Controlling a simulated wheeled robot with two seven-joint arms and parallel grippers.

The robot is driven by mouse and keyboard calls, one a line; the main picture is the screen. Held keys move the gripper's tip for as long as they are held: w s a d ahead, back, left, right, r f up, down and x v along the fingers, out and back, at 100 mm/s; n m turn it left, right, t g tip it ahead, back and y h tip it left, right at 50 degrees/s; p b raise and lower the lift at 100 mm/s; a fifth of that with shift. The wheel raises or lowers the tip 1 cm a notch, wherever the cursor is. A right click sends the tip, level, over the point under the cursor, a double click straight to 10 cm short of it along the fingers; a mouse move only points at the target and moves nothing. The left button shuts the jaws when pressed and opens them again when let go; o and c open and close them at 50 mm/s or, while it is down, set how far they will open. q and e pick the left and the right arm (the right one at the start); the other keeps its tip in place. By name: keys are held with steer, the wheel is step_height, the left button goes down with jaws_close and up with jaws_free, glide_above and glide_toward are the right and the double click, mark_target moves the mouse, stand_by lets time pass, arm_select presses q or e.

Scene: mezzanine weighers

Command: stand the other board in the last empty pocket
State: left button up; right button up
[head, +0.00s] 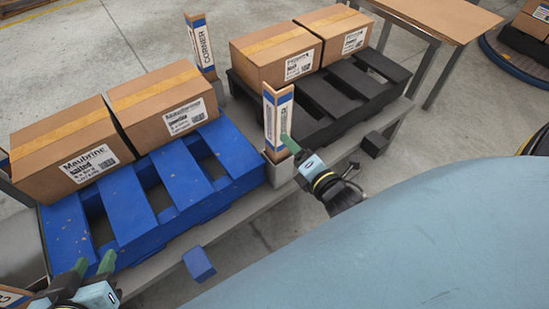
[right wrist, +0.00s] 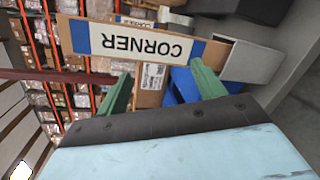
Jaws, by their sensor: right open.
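One corner board (head: 279,120), tan with a white label and blue bands, stands upright in a grey pocket (head: 281,169) between the two pallets. Another corner board (head: 200,45) stands upright further back. My right gripper (head: 287,143) is open at the near board. In the right wrist view the board (right wrist: 140,43), its CORNER label upside down, lies across just beyond the two green fingertips (right wrist: 163,80); I cannot tell whether they touch it. My left gripper (head: 93,263) is open and empty at the lower left. A partly cut-off labelled piece (head: 12,297) shows beside it.
A blue pallet (head: 130,205) with two cartons (head: 70,146) stands left on a grey platform (head: 245,219). A black pallet (head: 322,95) with two cartons (head: 277,52) stands right. A brown table (head: 440,15) is at the back right. Bare floor (head: 130,35) lies behind.

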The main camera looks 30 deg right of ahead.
steer(key=s+a+r+m+g+y, duration=0.1)
steer(key=a+m, duration=0.4)
steer(key=m, duration=0.5)
steer(key=s+a+r+m+g+y, duration=0.2)
steer(key=s+a+r+m+g, duration=0.2)
steer(key=m, duration=0.6)
steer(key=shift+s+a+r, duration=0.35)
steer(key=shift+a+r, duration=0.25)
steer(key=shift+a, duration=0.1)
steer(key=shift+c, duration=0.4)
